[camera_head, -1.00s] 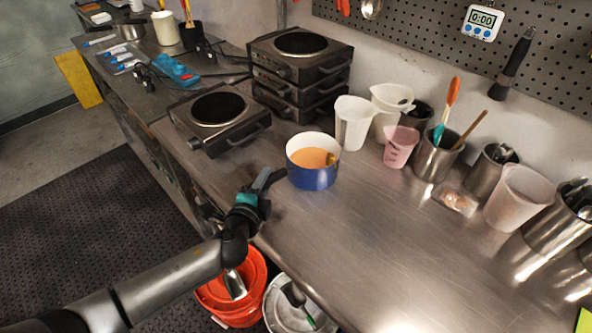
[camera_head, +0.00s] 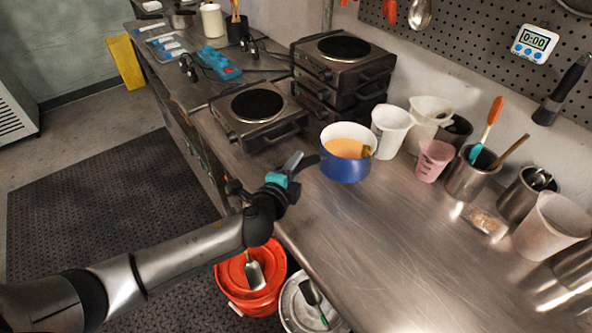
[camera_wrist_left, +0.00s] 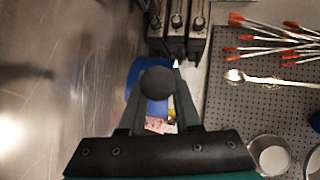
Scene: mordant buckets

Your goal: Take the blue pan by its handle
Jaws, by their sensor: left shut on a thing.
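The blue pan (camera_head: 345,169), white inside with orange-tan liquid, is upright over the steel counter near the middle of the head view. I cannot tell whether its base touches the counter. Its dark handle points left to my left gripper (camera_head: 298,165), which is shut on it. In the left wrist view the round dark handle end (camera_wrist_left: 158,83) sits between the fingers of the left gripper (camera_wrist_left: 160,68). It hides much of the pan, whose blue side (camera_wrist_left: 134,74) shows behind. My right gripper is in neither view.
A black hotplate (camera_head: 256,118) stands left of the pan, with stacked hotplates (camera_head: 343,72) behind. A white measuring cup (camera_head: 391,131) and a pink cup (camera_head: 434,161) are close on the right. The front counter (camera_head: 370,240) is clear. An orange bucket (camera_head: 250,285) stands below its edge.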

